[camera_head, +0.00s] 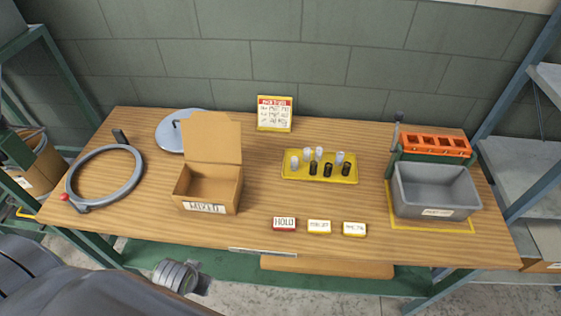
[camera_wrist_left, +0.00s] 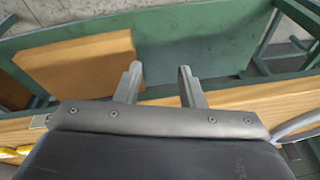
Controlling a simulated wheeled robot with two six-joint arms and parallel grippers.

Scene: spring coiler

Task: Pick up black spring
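Three black springs stand upright in the front row of a yellow tray (camera_head: 320,181) at the middle of the table; they are the left one (camera_head: 313,169), the middle one (camera_head: 327,170) and the right one (camera_head: 345,170). Several silver-white springs (camera_head: 318,153) stand behind and beside them in the tray. My left gripper (camera_wrist_left: 158,78) shows in the left wrist view with its two fingers apart and nothing between them. It is away from the springs, with the table edge and the green lower shelf below it. My right gripper is in neither view.
An open cardboard box (camera_head: 208,190) stands left of the tray, a grey bin (camera_head: 436,190) right. Label blocks, including a HOLD block (camera_head: 284,224), lie in front. An orange rack (camera_head: 434,145), a sign (camera_head: 274,114) and a grey ring (camera_head: 105,177) are also on the table (camera_head: 260,200).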

